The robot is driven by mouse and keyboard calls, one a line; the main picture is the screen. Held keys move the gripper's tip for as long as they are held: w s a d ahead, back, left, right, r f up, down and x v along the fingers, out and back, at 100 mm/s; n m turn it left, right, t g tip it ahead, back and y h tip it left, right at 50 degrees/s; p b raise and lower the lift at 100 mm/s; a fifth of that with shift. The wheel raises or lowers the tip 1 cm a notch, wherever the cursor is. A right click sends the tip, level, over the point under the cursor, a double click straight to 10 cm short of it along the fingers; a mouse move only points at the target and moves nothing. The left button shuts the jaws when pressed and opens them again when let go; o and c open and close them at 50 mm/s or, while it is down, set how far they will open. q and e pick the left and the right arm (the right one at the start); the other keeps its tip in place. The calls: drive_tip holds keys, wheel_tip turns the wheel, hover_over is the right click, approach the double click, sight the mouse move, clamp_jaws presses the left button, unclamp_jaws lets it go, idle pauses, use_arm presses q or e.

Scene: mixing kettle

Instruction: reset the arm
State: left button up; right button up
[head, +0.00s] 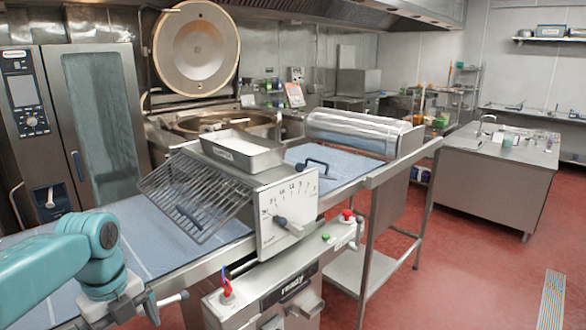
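My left arm, teal, comes in from the lower left. Its wrist points down beside the front edge of the blue-topped counter. My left gripper (133,307) is at the bottom edge of the head view, partly cut off. A dark finger-like part shows there, next to a metal lever with a pale tip (172,300). I cannot tell whether the gripper is open or touching the lever. My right arm and gripper are not in view.
A machine with a dial panel (287,215), wire rack (195,195) and metal tray (243,151) stands right of my arm. The kettle (225,125) behind has its round lid (197,48) raised. Red floor (450,270) is open at right.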

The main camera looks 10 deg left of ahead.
use_arm(q)
drive_tip(key=w+d+f+n+h+b, duration=0.1)
drive_tip(key=d+f+n, duration=0.25)
drive_tip(key=f, duration=0.55)
drive_tip(key=w+d+f+n+h+b, duration=0.1)
drive_tip(key=d+f+n, duration=0.25)
drive_tip(key=f, duration=0.55)
drive_tip(key=s+d+f+n+b, duration=0.1)
drive_tip(key=s+d+f+n, duration=0.25)
drive_tip(key=f, duration=0.25)
drive_tip(key=s+d+f+n+h, duration=0.1)
drive_tip(key=s+d+f+n, duration=0.25)
drive_tip(key=f, duration=0.35)
drive_tip(key=s+d+f+n+b, duration=0.1)
drive_tip(key=s+d+f+n, duration=0.25)
drive_tip(key=f, duration=0.25)
drive_tip(key=s+d+f+n+b, duration=0.1)
drive_tip(key=s+d+f+n, duration=0.3)
drive_tip(key=s+n, duration=0.4)
drive_tip(key=shift+s+f+h, duration=0.3)
drive_tip(key=shift+s+f, duration=0.35)
drive_tip(key=shift+f, duration=0.15)
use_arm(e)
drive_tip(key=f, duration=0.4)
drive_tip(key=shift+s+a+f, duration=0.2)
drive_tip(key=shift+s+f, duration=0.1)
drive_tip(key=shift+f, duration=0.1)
